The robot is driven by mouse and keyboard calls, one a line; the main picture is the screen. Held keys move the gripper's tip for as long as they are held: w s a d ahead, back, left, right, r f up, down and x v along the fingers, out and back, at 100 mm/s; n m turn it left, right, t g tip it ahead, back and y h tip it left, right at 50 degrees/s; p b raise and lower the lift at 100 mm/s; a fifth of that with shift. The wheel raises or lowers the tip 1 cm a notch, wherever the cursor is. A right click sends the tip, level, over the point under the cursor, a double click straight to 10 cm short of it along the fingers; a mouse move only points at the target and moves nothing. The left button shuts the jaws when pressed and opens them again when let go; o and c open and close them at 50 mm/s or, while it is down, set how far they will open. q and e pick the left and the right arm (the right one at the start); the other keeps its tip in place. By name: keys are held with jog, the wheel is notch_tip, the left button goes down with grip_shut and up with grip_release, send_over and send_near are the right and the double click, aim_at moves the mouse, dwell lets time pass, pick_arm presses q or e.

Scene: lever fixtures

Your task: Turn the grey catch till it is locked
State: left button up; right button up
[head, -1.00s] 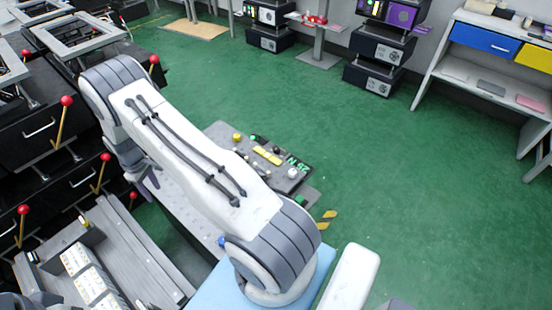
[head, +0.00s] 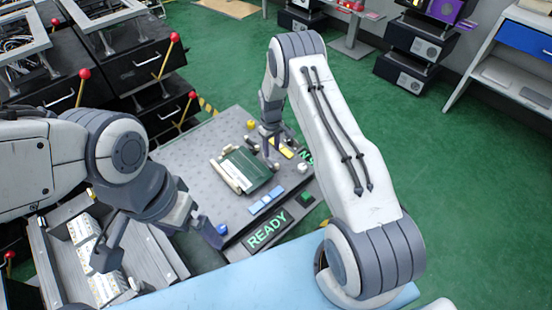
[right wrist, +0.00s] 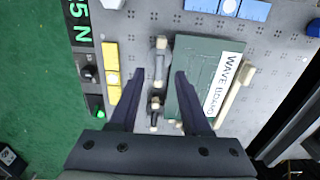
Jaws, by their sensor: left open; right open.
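A green plate (head: 246,168) labelled "WAVE" lies on a grey pegboard table, with cream bars along its sides; it also shows in the right wrist view (right wrist: 198,70). A small grey catch (right wrist: 159,68) with a cream end stands beside the plate's left edge in the right wrist view. A small black fitting (right wrist: 155,112) is just below it. My right gripper (right wrist: 159,74) is open, one finger on each side of the grey catch, with no visible grip. In the head view my right gripper (head: 270,158) is over the plate's far right edge. My left gripper (head: 160,250) is open and empty at the table's near left.
Yellow bars (right wrist: 112,72) and blue blocks (head: 266,201) sit near the plate. A lit READY sign (head: 267,231) is on the table's front edge. Red-knobbed levers (head: 174,38) on black cabinets stand at the left. A grey tray (head: 150,250) with white blocks is below my left arm.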

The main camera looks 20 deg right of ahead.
aim_at(272, 160)
notch_tip(272, 160, down, 6)
jog(key=shift+f, duration=0.1)
grip_shut()
